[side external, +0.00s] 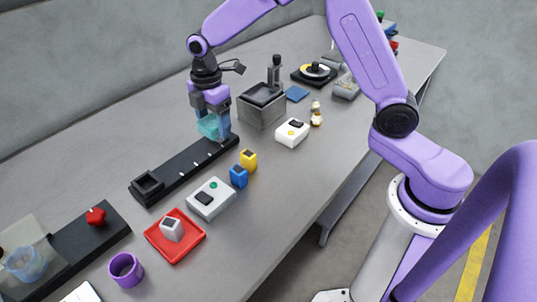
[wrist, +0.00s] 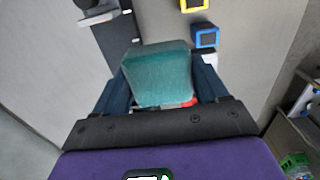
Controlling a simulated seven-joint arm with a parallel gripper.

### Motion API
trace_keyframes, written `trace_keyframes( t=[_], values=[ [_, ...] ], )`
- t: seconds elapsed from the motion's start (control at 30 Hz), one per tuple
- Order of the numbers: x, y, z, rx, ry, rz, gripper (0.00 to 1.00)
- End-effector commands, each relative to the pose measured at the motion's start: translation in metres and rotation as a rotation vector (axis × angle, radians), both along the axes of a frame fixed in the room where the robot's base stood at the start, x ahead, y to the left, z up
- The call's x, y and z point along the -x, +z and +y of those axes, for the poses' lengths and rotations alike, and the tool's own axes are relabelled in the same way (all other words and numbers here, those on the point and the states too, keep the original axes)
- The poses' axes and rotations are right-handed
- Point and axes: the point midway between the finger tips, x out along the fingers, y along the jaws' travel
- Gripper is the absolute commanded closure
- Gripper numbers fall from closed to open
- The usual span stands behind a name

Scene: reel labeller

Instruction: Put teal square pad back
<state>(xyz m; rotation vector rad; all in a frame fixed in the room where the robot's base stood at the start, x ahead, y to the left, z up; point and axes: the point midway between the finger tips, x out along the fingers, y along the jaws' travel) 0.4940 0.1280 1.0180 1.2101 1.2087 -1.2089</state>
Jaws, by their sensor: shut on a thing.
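The teal square pad (wrist: 158,76) is between the two fingers of my gripper (wrist: 158,88) in the wrist view, and the fingers are shut on it. In the side view the pad (side external: 208,127) is a translucent teal block, partly hidden by the fingers of my gripper (side external: 213,125). My gripper points down over the far end of the long black rail (side external: 190,168). I cannot tell whether the pad touches the rail or hangs above it.
A grey box machine (side external: 262,106) stands just right of my gripper. Yellow (side external: 248,158) and blue (side external: 238,176) blocks, a white button box (side external: 210,199) and a red tray (side external: 160,250) lie nearer. A blue flat square (side external: 297,93) lies behind the machine.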

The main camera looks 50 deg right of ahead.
Motion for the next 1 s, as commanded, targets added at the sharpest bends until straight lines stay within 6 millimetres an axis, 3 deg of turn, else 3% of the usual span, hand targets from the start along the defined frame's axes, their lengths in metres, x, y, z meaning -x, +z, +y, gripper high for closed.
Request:
trace_keyframes(
  t=[0.33, 0.7, 0.9, 1.0],
  values=[
    [0.089, 0.010, -0.061, -0.001, -0.001, -0.001, 0.60],
    [0.183, 0.002, -0.117, 0.000, 0.000, -0.001, 0.60],
    [0.206, -0.003, -0.131, 0.000, 0.000, 0.000, 0.60],
    [0.207, -0.004, -0.132, 0.000, 0.000, 0.000, 0.60]
  ],
)
